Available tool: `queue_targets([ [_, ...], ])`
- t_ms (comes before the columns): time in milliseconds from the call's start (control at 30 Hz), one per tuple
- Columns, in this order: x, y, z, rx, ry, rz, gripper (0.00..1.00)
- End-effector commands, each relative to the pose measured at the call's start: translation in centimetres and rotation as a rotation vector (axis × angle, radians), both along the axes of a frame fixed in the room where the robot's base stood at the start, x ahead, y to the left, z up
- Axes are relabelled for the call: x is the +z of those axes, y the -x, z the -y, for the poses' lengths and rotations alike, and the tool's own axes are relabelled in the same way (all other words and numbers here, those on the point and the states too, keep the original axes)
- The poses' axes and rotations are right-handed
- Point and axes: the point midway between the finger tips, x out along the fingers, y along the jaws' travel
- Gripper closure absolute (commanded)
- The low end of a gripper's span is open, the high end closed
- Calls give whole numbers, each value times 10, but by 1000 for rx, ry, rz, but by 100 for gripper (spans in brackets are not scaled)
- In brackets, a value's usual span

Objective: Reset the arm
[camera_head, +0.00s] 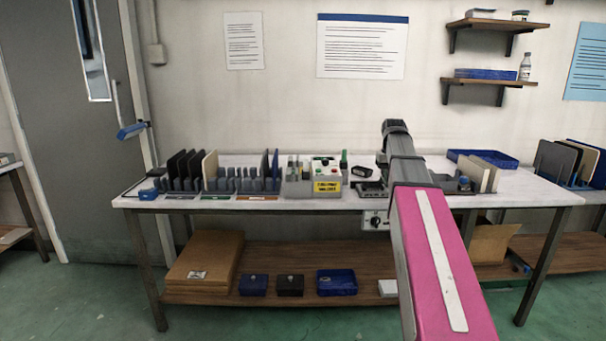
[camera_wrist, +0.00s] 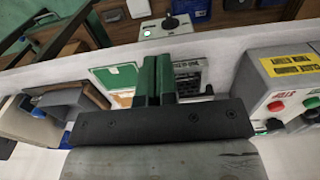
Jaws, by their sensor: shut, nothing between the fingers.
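My gripper (camera_wrist: 155,72) shows in the wrist view with its two green fingers together and nothing held between them. It is above the white table top, beside the grey box (camera_wrist: 285,85) with red and green buttons and a yellow label. In the head view my pink and grey arm reaches forward over the table (camera_head: 400,202). The fingers cannot be made out there, and the arm hides part of the table behind it. The button box (camera_head: 298,187) stands left of the arm's far end.
A rack (camera_head: 228,184) with dark and pale panels stands on the left of the table. A blue tray (camera_head: 483,158) and pale panels (camera_head: 478,172) are on the right. Cardboard (camera_head: 206,254) and blue boxes (camera_head: 337,282) lie on the lower shelf. Wall shelves (camera_head: 490,83) hang above.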

Motion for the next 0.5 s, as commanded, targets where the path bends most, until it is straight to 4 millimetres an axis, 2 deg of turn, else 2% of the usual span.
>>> queue_targets([
  [267,-44,12,-13,1,0,-2,100],
  [367,-65,18,-19,2,0,-3,100],
  [500,-104,32,-31,1,0,-3,100],
])
